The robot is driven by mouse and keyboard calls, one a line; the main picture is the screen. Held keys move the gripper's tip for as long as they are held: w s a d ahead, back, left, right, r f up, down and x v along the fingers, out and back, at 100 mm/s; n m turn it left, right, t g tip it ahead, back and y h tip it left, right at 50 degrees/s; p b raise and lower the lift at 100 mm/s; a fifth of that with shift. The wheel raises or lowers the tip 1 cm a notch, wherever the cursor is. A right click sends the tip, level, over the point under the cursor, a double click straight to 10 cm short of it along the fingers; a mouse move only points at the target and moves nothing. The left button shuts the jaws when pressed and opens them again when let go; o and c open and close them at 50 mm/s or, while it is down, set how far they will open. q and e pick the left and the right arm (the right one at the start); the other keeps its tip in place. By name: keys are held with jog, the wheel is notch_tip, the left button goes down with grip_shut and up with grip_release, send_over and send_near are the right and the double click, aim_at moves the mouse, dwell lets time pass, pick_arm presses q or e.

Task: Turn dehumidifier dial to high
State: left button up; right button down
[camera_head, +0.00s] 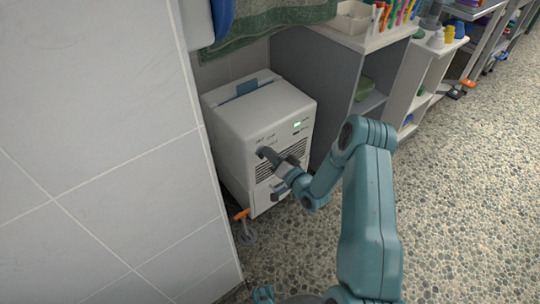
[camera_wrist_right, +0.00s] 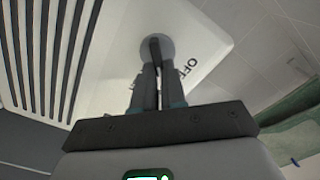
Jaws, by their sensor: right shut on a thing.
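The white dehumidifier (camera_head: 258,118) stands on the floor against the tiled wall, with a small green display on its front. Its dial (camera_wrist_right: 155,48) shows in the right wrist view as a grey disc with a dark raised grip, beside the word OFF. My right gripper (camera_head: 266,153) reaches the upper left of the dehumidifier's front. In the right wrist view, its fingers (camera_wrist_right: 158,72) are shut on the dial's grip. The fingers cover part of the dial and other markings.
A tiled wall (camera_head: 95,130) rises close on the left. A grey shelf unit (camera_head: 325,75) stands right of the dehumidifier, and a green towel (camera_head: 270,25) hangs above. An orange-handled item (camera_head: 241,215) is at the dehumidifier's base. Pebbled floor (camera_head: 460,200) is clear at right.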

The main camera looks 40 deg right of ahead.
jog(key=shift+d+f+m+b, duration=0.1)
jog(key=shift+f+m+b, duration=0.1)
jog(key=shift+m, duration=1.15)
jog(key=shift+f+m+b, duration=0.1)
jog(key=shift+f+m, duration=0.05)
jog(key=shift+m, duration=1.25)
jog(key=shift+d+f+m+b, duration=0.1)
jog(key=shift+f+m, duration=0.1)
jog(key=shift+m, duration=1.15)
jog(key=c, duration=1.2)
grip_release()
jog(key=shift+s, duration=0.1)
jog(key=s+a+p, duration=0.2)
jog(key=s+p, duration=0.2)
jog(key=s, duration=1.2)
